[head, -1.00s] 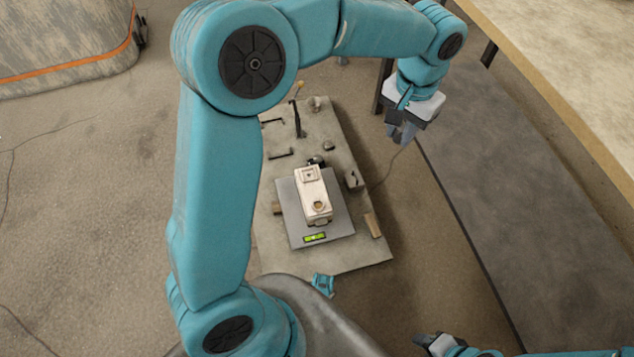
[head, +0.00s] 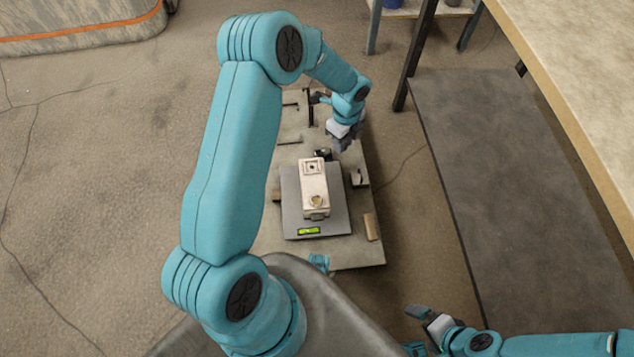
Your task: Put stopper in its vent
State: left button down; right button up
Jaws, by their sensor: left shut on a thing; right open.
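My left gripper (head: 340,142) is low over the far right part of the board, just beyond the white box (head: 314,187). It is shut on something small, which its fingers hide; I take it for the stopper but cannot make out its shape. The box lies on a grey plate (head: 291,215). Its top has a square fitting with a dark centre (head: 312,167) at the far end and a round brass-coloured opening (head: 317,201) at the near end. I cannot tell which is the vent. My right gripper (head: 422,315) is open and empty, off the board at the lower right.
The board (head: 355,254) also carries dark upright and L-shaped pieces (head: 310,110), a small black part (head: 322,154) near the box and a tan block (head: 371,227). A green level (head: 308,231) sits on the plate's near edge. A dark bench (head: 500,190) stands to the right.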

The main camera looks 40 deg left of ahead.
pick_arm(q)
jog(key=s+f+m+b, duration=0.1)
jog(key=s+f+m, duration=0.1)
jog(key=f+m, duration=0.2)
jog(key=s+a+f+m+b, duration=0.1)
jog(key=f+m, duration=0.4)
jog(key=f, duration=0.5)
jog(key=s+f+m+b, duration=0.3)
jog(key=s+f+m, duration=0.2)
jog(key=f, duration=0.2)
jog(key=shift+s+a+f, duration=0.25)
jog(key=shift+a+f, duration=0.05)
jog(key=shift+a, duration=0.05)
jog(key=shift+f+b, duration=0.5)
jog(key=shift+f, duration=0.15)
jog(key=shift+f+b, duration=0.85)
jog(key=shift+f, duration=0.05)
